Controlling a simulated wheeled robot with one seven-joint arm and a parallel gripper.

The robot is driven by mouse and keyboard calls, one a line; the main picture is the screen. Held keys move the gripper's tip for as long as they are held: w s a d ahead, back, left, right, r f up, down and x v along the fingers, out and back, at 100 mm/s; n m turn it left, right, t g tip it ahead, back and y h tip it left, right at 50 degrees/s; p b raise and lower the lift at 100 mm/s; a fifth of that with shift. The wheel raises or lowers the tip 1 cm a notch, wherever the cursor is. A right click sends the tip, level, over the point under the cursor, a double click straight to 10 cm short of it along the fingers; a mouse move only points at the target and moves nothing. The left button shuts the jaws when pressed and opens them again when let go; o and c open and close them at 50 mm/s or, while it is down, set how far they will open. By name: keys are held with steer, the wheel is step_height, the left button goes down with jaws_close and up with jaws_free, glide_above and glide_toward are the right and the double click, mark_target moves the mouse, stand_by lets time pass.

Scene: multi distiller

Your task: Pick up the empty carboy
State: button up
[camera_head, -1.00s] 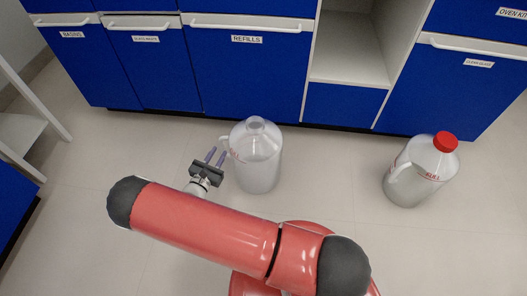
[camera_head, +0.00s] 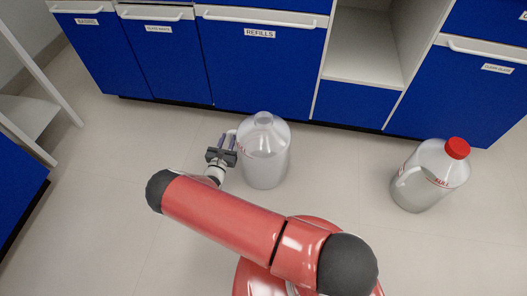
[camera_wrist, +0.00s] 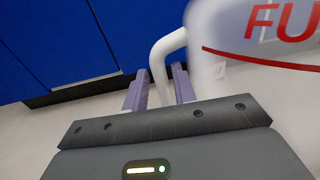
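The empty carboy (camera_head: 264,155) is a clear, uncapped jug standing upright on the floor, with its handle on its left side. My gripper (camera_head: 227,140) is just left of it in the head view. In the wrist view, the fingers of my gripper (camera_wrist: 157,88) are apart, and the white handle (camera_wrist: 165,55) runs down between them. Whether the fingers touch the handle I cannot tell. The carboy body (camera_wrist: 230,40) with red lettering fills the upper right there. A second carboy with a red cap (camera_head: 430,175) stands on the floor to the right.
Blue cabinets (camera_head: 262,70) line the back, with an open shelf niche (camera_head: 362,50) among them. A white-framed stand (camera_head: 30,115) is at the left edge. The floor between the two carboys is clear.

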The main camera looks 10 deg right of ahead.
jaws_close()
steer(key=shift+r, duration=0.1)
stand_by(1.3)
